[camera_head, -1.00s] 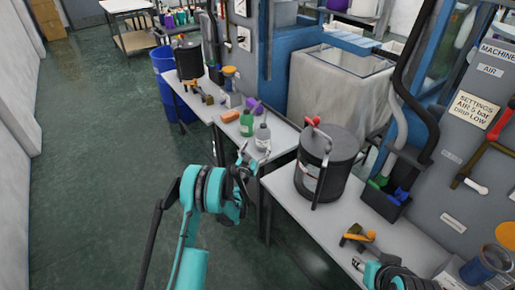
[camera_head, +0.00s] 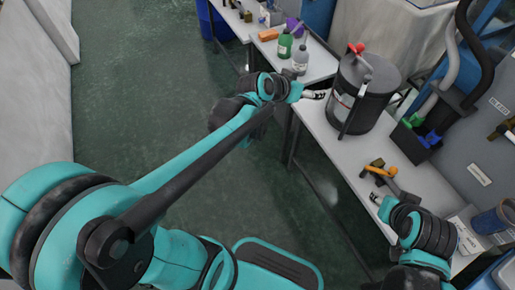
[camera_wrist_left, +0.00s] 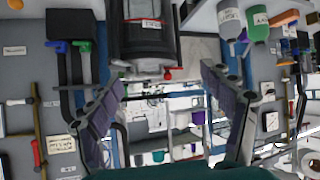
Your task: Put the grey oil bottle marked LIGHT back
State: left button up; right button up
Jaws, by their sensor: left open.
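The grey oil bottle (camera_head: 301,60) stands upright on the far bench, beside a green bottle (camera_head: 285,45). In the left wrist view the grey bottle (camera_wrist_left: 229,20) hangs upside down at the top, right of centre, with a white label too small to read surely.
A black canister (camera_head: 365,92) with a red-tipped handle stands on the near bench (camera_head: 335,150), close to my left gripper. An orange-and-black tool (camera_head: 380,174) lies near my right gripper. An orange block (camera_head: 270,34) and a purple item (camera_head: 294,24) are behind the bottles. Green floor is open at left.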

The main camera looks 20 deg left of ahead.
pick_arm(q)
jog(key=s+a+f+n+g+y, duration=0.1)
jog(key=s+a+f, duration=0.1)
jog(key=s, duration=0.5)
jog(key=s+a+f+n+g+y, duration=0.1)
jog(key=s+f, duration=0.1)
jog(key=s, duration=0.6)
jog(key=s+a+f+g+y, duration=0.2)
jog(key=s, duration=0.5)
jog(key=shift+s+a+f+n, duration=0.15)
jog(key=shift+a+f+n, duration=0.15)
jog(key=shift+f+n, duration=0.1)
jog(key=shift+c, duration=0.4)
